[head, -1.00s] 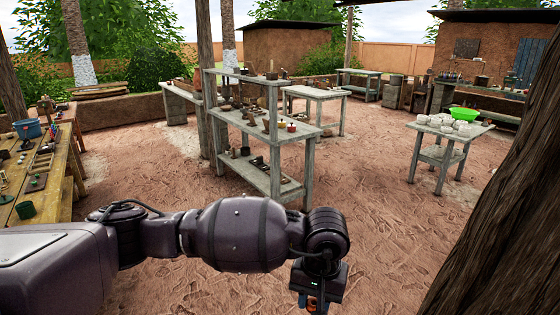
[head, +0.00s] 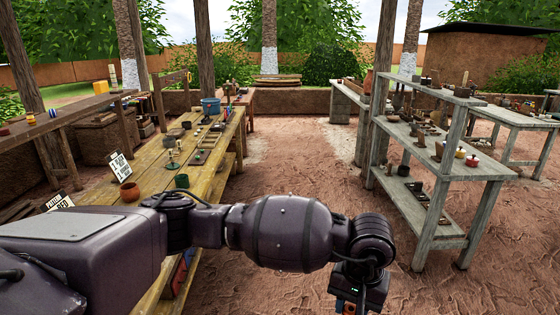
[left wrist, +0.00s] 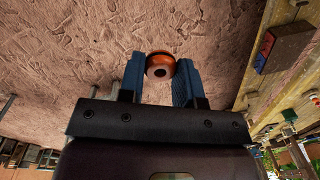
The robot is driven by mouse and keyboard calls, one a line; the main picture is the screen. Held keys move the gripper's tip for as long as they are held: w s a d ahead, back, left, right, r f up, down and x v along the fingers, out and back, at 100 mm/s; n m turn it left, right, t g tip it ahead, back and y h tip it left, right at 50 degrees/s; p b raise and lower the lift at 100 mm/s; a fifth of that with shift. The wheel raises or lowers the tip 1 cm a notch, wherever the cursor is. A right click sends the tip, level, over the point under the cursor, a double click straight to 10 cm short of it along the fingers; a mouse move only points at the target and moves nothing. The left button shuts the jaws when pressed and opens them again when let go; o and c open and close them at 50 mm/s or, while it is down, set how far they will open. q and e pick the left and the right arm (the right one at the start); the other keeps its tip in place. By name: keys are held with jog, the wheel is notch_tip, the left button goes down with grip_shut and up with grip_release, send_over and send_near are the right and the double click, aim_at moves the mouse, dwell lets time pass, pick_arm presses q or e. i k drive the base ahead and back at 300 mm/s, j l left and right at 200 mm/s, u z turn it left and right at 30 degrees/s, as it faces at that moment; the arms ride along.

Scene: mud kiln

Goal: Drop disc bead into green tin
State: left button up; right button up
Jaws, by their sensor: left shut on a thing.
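My left gripper (left wrist: 158,80) is shut on an orange-brown disc bead (left wrist: 160,66) with a dark central hole, held between its blue fingertips over the dirt floor. In the head view the left arm reaches across the bottom, and its gripper (head: 352,304) is cut by the lower edge. A small green tin (head: 181,181) stands upright on the long yellow wooden table at left. The tin is well to the left of the gripper, beyond the arm. My right gripper is not in view.
A grey shelf unit (head: 425,170) with pots stands at right. The dirt floor (head: 300,170) between them is clear.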

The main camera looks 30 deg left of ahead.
aim_at(184, 184)
jog(key=i+u, duration=0.4)
jog(key=i, duration=0.65)
jog(key=i+u, duration=0.25)
jog(key=i, duration=0.25)
jog(key=i+l+u, duration=0.2)
jog(key=i, duration=0.3)
jog(key=i+j+u, duration=0.1)
jog(key=i+u, duration=0.75)
jog(key=i, duration=0.45)
